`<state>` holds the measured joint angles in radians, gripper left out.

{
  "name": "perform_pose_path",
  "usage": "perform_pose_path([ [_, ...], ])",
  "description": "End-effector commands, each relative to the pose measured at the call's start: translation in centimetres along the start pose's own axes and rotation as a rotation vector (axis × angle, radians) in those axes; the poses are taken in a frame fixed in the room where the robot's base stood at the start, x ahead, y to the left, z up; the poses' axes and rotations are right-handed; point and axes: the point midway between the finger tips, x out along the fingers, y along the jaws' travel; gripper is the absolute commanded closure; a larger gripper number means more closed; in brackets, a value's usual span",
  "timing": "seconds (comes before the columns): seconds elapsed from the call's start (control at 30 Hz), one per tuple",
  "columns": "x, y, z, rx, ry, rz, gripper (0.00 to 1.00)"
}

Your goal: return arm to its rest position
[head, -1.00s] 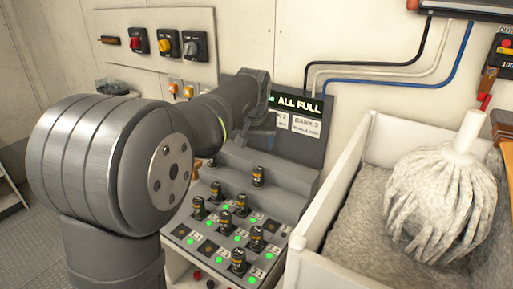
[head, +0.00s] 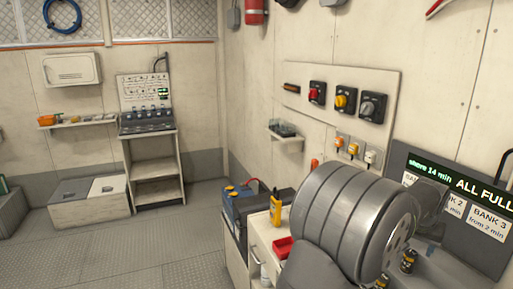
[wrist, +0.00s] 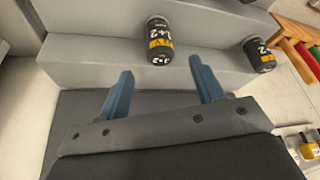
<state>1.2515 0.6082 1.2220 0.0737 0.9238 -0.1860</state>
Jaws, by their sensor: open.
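My gripper (wrist: 163,86) shows in the wrist view with two blue fingers spread apart and nothing between them. Beyond the fingertips is a grey stepped surface (wrist: 100,52). A black cylinder with a yellow label marked "1+2" (wrist: 159,42) stands on it, just past the fingers and apart from them. A second black cylinder (wrist: 259,56) stands to the right. In the head view my arm fills the lower right and my gripper is not visible. Behind the arm is the charging station's display (head: 472,188), reading "ALL FULL". Two dark cylinders (head: 408,261) partly show beside the arm.
A yellow meter (head: 275,208) and red tray (head: 283,247) sit on a cabinet left of my arm. Wall switches (head: 345,101) and a small shelf (head: 287,136) are behind it. A workstation (head: 150,130) stands at the far wall. The floor (head: 150,245) at left is open.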

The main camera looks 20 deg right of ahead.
Motion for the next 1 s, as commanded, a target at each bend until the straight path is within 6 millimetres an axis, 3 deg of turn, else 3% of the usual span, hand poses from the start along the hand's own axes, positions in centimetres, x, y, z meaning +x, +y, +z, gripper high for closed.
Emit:
perform_pose_path([
  [0.2, 4.4, 0.0, 0.1, 0.000, -0.003, -0.001, 0.39],
  [0.43, 7.1, 0.0, 0.0, 0.000, -0.001, 0.000, 0.39],
  [1.0, 6.5, 0.0, -0.1, 0.000, 0.000, 0.000, 0.39],
])
